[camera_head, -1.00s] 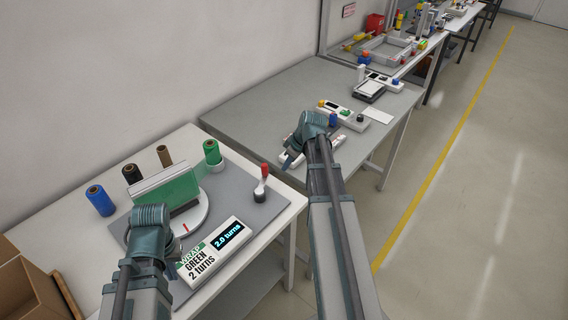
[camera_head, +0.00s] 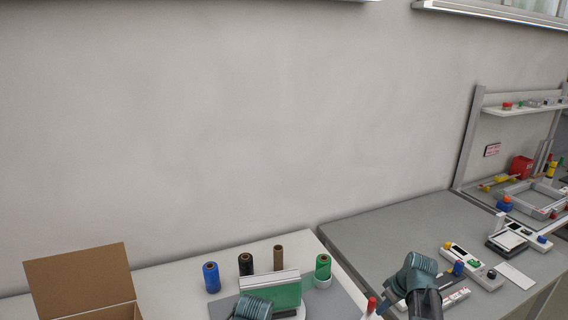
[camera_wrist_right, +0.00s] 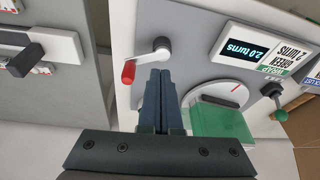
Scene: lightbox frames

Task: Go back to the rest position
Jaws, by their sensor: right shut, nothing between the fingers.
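My right gripper (camera_wrist_right: 160,76) is shut and empty in its wrist view, its fingertips beside a crank with a red handle (camera_wrist_right: 129,72), which appear close in that view. In the head view my right wrist is at the lower right, over the second table. My left wrist shows at the bottom of the head view, in front of the green-wrapped block (camera_head: 287,291). The left fingers are hidden. The block shows green in the right wrist view (camera_wrist_right: 222,120), by a round white turntable (camera_wrist_right: 228,91). The display (camera_wrist_right: 238,50) reads 2.0 turns.
An open cardboard box (camera_head: 85,282) stands at the lower left. Blue (camera_head: 211,277), black (camera_head: 245,264), brown (camera_head: 278,258) and green (camera_head: 323,267) rolls stand behind the block. The grey table (camera_head: 392,233) at right carries devices. A plain wall fills the back.

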